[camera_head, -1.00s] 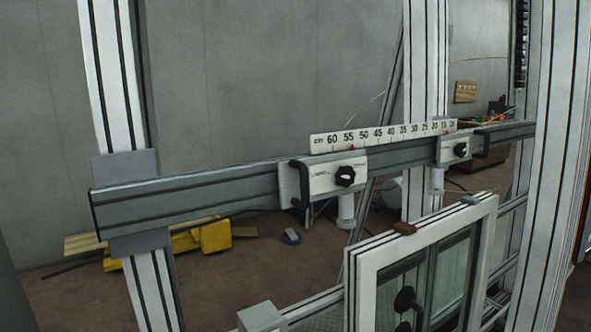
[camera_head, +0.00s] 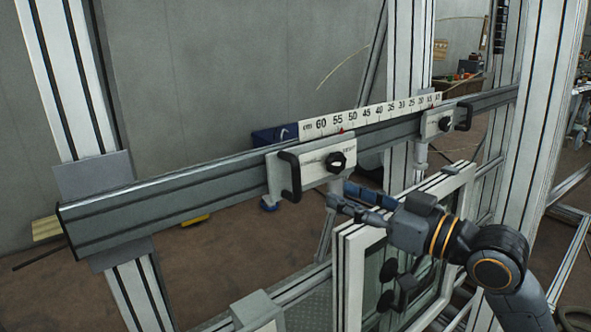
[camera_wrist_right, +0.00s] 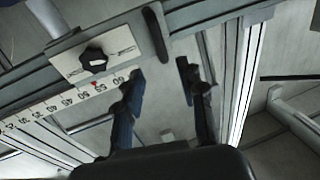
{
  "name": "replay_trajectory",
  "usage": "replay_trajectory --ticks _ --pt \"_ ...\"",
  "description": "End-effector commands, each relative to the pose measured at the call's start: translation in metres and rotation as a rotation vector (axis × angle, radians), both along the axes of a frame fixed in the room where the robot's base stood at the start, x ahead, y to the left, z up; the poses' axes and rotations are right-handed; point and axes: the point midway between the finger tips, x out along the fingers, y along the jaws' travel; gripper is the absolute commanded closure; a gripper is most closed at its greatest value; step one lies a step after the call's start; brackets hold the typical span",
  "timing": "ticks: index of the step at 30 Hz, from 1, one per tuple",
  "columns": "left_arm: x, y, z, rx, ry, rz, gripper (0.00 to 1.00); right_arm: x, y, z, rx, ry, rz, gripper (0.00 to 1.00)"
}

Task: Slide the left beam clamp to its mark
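The left beam clamp (camera_head: 310,167) is a pale plate with a black knob (camera_head: 336,160) and a black bar handle (camera_head: 291,176) at its left end. It sits on the grey beam below the ruler. A red mark (camera_head: 341,130) by 55 on the ruler (camera_head: 385,114) lies above the clamp's right part. My right gripper (camera_head: 341,195) is just below and right of the clamp. In the right wrist view, the gripper (camera_wrist_right: 162,75) is open, its fingers apart and empty, with the handle (camera_wrist_right: 155,33) beyond the fingertips. My left gripper is not in view.
A second clamp (camera_head: 440,122) sits farther right on the beam (camera_head: 160,205), near another red mark. A framed window panel (camera_head: 350,270) stands below, close under my right arm. White uprights (camera_head: 540,130) flank the beam. The beam's left stretch is bare.

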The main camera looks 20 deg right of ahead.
Motion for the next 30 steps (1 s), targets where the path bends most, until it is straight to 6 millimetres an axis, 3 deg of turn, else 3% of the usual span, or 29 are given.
replay_trajectory --ticks 6,15,21,30 --pt "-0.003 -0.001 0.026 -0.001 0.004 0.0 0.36 0.041 0.025 0.006 0.008 0.002 0.002 0.61" --pt "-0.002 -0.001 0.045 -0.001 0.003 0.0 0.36 0.087 0.052 0.003 0.005 0.002 0.001 0.61" --pt "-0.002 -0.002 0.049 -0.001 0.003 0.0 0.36 0.099 0.06 0.001 0.001 0.0 0.001 0.61" --pt "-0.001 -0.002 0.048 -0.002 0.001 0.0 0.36 0.1 0.06 0.0 0.001 0.001 0.0 0.63"
